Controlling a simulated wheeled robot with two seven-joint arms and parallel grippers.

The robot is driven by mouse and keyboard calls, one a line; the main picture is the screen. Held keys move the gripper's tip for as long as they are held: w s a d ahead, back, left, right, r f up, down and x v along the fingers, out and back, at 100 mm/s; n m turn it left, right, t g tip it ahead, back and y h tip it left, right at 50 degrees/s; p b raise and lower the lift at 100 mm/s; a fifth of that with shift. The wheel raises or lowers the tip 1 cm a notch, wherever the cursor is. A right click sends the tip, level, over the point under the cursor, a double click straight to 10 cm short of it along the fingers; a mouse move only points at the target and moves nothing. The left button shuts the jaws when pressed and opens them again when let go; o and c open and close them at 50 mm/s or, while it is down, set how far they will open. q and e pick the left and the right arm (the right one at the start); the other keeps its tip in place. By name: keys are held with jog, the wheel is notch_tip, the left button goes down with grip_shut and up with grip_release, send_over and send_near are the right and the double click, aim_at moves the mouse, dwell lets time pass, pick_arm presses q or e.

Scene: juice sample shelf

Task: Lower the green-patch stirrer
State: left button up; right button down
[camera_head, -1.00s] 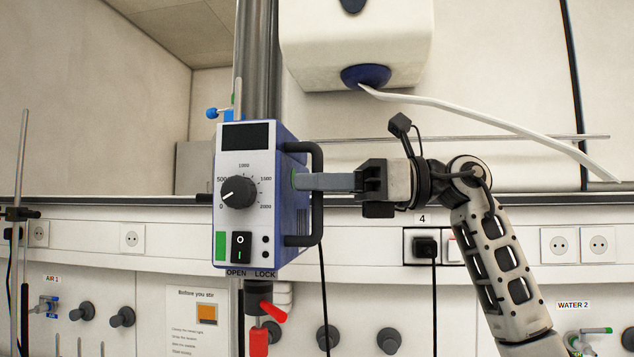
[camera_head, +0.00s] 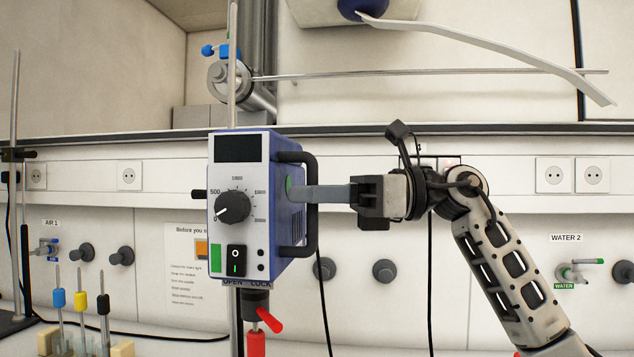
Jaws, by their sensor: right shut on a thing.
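The green-patch stirrer (camera_head: 238,205) is a blue box with a white front, a dial, a switch and a green square at its lower left. It sits upright at an upright metal rod (camera_head: 233,70), with much bare rod above it. A black handle (camera_head: 313,230) is on its right side. My right gripper (camera_head: 300,193) comes in from the right and is shut on the handle, its fingers reaching to the stirrer's side. Below, under the OPEN and LOCK label, a red lever (camera_head: 270,320) points down to the right. My left gripper is not in view.
Coloured-capped sticks (camera_head: 80,300) stand in a rack at lower left, near another stand (camera_head: 14,200). Wall valves, sockets and a ledge (camera_head: 420,130) lie behind. A thin horizontal bar (camera_head: 430,74) and a white tube (camera_head: 480,45) cross above my right arm.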

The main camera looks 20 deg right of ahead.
jog(key=shift+a+f+b, duration=0.1)
jog(key=shift+f+b, duration=0.35)
jog(key=shift+f, duration=0.8)
jog(key=c, duration=1.5)
grip_release()
jog(key=b+v, duration=0.2)
jog(key=v, duration=1.4)
